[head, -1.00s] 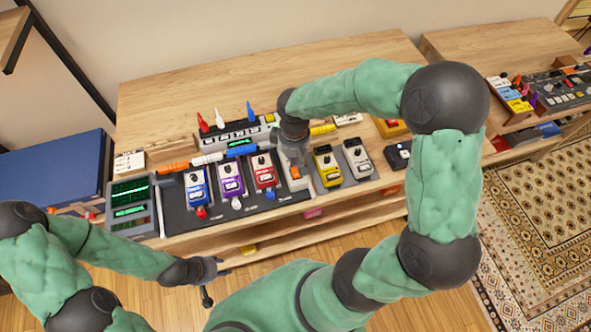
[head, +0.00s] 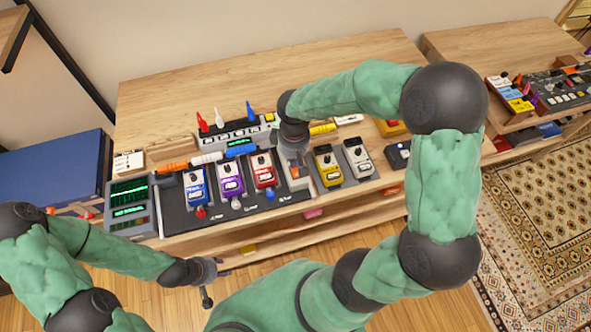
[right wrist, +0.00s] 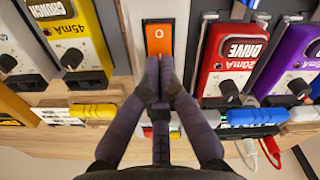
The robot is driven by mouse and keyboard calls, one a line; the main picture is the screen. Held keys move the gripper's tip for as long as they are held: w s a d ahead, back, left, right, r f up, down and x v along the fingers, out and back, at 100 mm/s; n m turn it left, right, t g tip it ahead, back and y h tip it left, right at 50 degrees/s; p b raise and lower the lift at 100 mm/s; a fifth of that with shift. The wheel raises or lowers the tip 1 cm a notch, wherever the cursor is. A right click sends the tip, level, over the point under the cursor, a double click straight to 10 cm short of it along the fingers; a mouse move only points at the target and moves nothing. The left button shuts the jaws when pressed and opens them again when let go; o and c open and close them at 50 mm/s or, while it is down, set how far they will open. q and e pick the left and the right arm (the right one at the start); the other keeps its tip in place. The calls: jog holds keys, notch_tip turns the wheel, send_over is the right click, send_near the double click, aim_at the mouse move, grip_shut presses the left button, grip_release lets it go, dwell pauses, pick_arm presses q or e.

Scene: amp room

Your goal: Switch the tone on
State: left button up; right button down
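An orange switch (right wrist: 159,38) sits in a pale housing on the front of the pedal row, between the red and yellow pedals. My right gripper (right wrist: 159,72) has its fingers together, with the tips at the switch's near edge. I cannot tell whether they press on it. In the head view my right gripper (head: 294,160) points down over the switch and mostly hides it. A grey unit with two green-traced screens (head: 129,197) stands at the left end. My left gripper (head: 215,284) is empty, fingers spread, in front of the bench.
Blue (head: 196,187), purple (head: 230,180) and red (head: 263,173) pedals stand left of the switch on a dark board (head: 215,217). Yellow (head: 327,166) and white (head: 358,158) pedals stand right of it. Coloured connectors lie behind. The bench top (head: 190,97) at the back is clear.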

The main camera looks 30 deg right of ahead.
jog(key=shift+f+b, duration=0.45)
jog(key=shift+f, duration=0.25)
dwell(0.3)
jog(key=shift+r+p, duration=2.85)
jog(key=shift+r, duration=0.75)
jog(key=shift+f, duration=0.1)
